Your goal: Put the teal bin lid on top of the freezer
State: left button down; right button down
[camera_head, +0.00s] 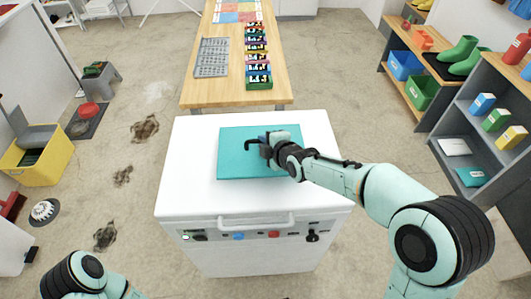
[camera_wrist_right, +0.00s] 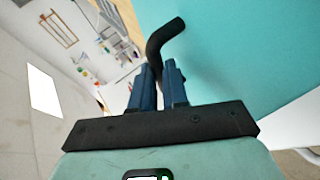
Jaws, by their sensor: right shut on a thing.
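The teal bin lid (camera_head: 232,160) is a flat rectangular panel with a black hooked handle (camera_head: 252,142). It lies flat over the white top of the freezer (camera_head: 190,150); I cannot tell whether it touches the top or is just above it. My right gripper (camera_head: 266,146) is shut on the lid's handle. In the right wrist view, the blue fingers (camera_wrist_right: 158,88) are close around the black handle (camera_wrist_right: 164,36), with the lid (camera_wrist_right: 235,50) beside them. The freezer's front handle and controls face me. My left gripper is not in view; only part of that arm shows at bottom left.
A wooden table (camera_head: 218,90) with a grey rack (camera_head: 212,57) and a row of colourful boxes (camera_head: 257,55) stands behind the freezer. Shelves (camera_head: 485,95) stand on the right. A yellow bin (camera_head: 40,165) stands at left. Dark stains mark the otherwise open floor left of the freezer.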

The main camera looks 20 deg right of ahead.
jog(key=shift+f+b, duration=0.55)
jog(key=shift+f, duration=1.35)
jog(key=shift+f, duration=0.1)
jog(key=c, duration=1.1)
grip_release()
jog(key=shift+c, duration=0.2)
jog(key=shift+s+r, duration=0.25)
jog(key=shift+r, duration=0.1)
jog(key=p+v, duration=0.6)
jog(key=v, duration=0.5)
jog(key=shift+s, duration=0.2)
